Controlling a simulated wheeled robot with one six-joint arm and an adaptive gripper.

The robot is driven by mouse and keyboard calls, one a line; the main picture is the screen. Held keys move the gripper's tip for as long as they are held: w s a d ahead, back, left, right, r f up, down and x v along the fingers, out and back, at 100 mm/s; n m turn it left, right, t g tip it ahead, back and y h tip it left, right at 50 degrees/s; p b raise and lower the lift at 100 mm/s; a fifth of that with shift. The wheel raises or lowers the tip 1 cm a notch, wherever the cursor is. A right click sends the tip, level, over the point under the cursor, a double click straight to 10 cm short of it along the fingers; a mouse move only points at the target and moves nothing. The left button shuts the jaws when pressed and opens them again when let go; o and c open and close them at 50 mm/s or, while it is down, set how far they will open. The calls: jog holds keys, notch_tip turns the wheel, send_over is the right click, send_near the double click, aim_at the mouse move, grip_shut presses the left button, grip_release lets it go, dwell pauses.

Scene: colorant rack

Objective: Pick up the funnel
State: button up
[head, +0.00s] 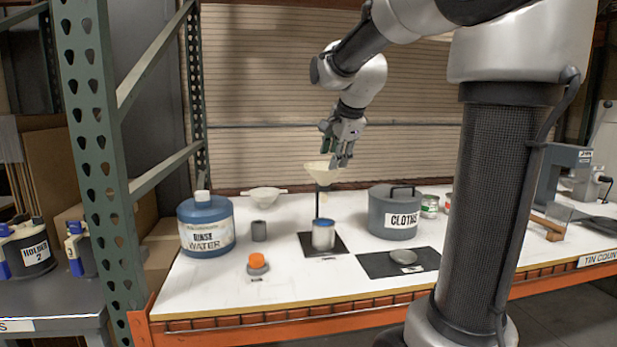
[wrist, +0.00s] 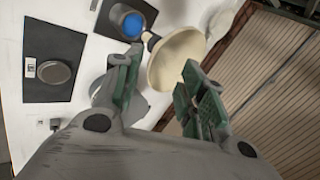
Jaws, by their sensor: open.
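The funnel (head: 322,173) is cream-coloured and wide-mouthed. It sits upright on a dark stand above a tin with blue contents (head: 323,234). In the wrist view the funnel (wrist: 176,60) shows beyond and between my fingers, with the blue-filled tin (wrist: 132,25) past its narrow end. My gripper (head: 340,160) is above and just right of the funnel in the head view, pointing down. It is open, and its green-padded fingers (wrist: 158,85) are apart with nothing clearly between them. I cannot tell the exact gap between fingertips and funnel rim.
A grey CLOTHS pot (head: 392,213) stands right of the stand. A blue RINSE WATER jug (head: 205,226) is at the left. A pale strainer-like bowl (head: 264,196) lies behind. A grey dish (head: 403,257) rests on a black mat.

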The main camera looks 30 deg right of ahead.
aim_at(329, 173)
jog(key=shift+m, duration=0.7)
jog(key=x, duration=0.7)
jog(key=shift+w+d+f, duration=0.1)
jog(key=shift+f, duration=0.3)
grip_shut()
